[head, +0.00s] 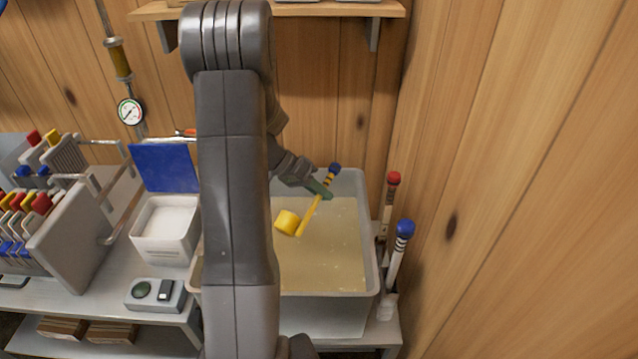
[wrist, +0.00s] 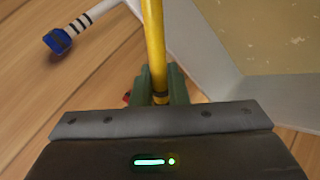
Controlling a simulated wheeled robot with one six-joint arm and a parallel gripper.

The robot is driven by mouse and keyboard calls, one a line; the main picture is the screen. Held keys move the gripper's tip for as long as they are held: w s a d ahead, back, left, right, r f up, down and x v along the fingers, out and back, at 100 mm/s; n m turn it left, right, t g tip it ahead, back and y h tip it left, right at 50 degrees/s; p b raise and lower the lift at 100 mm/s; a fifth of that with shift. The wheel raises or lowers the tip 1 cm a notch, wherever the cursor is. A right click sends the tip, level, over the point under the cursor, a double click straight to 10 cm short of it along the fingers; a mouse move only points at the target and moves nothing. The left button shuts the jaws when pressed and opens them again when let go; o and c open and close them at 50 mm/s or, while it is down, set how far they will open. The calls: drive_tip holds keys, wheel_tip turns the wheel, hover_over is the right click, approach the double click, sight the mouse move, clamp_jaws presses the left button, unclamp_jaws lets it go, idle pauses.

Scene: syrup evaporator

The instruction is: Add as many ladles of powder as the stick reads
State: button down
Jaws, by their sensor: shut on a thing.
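My gripper (head: 320,188) is shut on the yellow handle of a ladle (head: 287,222), above the tan liquid in the large grey vat (head: 335,312). The ladle's cup hangs over the liquid; I cannot see whether it holds powder. In the wrist view the yellow handle (wrist: 153,45) runs between the green fingers (wrist: 158,85). A white tub (head: 165,247) of white powder (head: 170,221) stands left of the vat, its blue lid (head: 164,167) raised. A white stick with a blue cap and dark bands (head: 399,245) stands right of the vat; its blue end also shows in the wrist view (wrist: 57,40).
A red-capped stick (head: 391,190) stands behind the blue-capped one. A grey control box (head: 155,294) sits before the tub. Grey racks with coloured handles (head: 75,225) fill the left. A wooden wall closes the right and a shelf (head: 300,9) hangs above.

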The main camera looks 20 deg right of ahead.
drive_tip(key=shift+w+d+f+n+g+y+p, duration=0.2)
drive_tip(key=shift+f+n+g+y+p, duration=0.55)
drive_tip(key=shift+p, duration=2.5)
drive_tip(key=shift+d+f+y, duration=0.15)
drive_tip(key=shift+f+y, duration=0.4)
drive_tip(key=shift+f, duration=0.1)
